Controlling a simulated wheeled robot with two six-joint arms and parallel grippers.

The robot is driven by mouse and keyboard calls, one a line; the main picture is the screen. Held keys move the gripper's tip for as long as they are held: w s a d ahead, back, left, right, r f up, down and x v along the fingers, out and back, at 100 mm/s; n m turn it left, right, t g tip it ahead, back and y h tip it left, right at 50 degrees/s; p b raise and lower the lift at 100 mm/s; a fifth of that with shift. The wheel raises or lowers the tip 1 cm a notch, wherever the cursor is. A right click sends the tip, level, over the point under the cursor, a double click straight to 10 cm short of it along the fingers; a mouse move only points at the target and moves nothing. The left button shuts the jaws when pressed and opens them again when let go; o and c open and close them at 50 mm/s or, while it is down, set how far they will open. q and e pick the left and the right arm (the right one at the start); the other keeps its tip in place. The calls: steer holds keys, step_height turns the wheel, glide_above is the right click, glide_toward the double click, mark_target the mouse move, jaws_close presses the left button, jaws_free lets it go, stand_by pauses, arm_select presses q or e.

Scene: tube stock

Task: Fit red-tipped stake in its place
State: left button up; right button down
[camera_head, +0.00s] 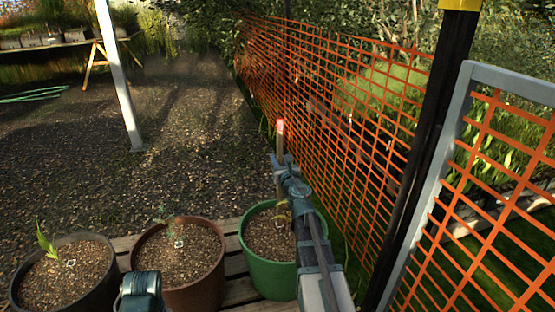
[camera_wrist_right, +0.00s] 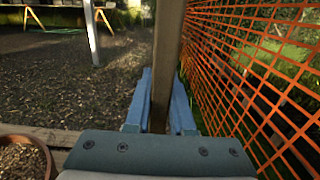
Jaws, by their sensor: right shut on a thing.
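The red-tipped stake (camera_head: 281,142) is a thin wooden rod, close to upright, with its red tip at the top. My right gripper (camera_head: 281,162) is shut on the stake above the green pot (camera_head: 257,262). In the right wrist view the stake (camera_wrist_right: 166,60) runs between the blue fingers of my right gripper (camera_wrist_right: 160,98). The green pot holds brown soil. The stake's lower end is partly hidden behind my arm, so I cannot tell whether it touches the soil. Part of my left arm (camera_head: 140,288) shows at the bottom edge; its fingers cannot be made out.
A brown pot (camera_head: 203,279) and a dark pot (camera_head: 105,290), each with a seedling, stand left of the green pot on wooden slats (camera_head: 232,240). Orange mesh fencing (camera_head: 330,110) and a black post (camera_head: 425,140) stand close on the right. Gravel ground lies behind.

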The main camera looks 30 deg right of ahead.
steer(key=shift+f+b, duration=0.35)
steer(key=shift+f, duration=0.15)
steer(key=shift+f+b, duration=1.5)
steer(key=shift+f, duration=0.1)
step_height(320, 180, down, 3)
steer(key=b, duration=0.3)
stand_by(0.3)
steer(key=c, duration=0.7)
jaws_free()
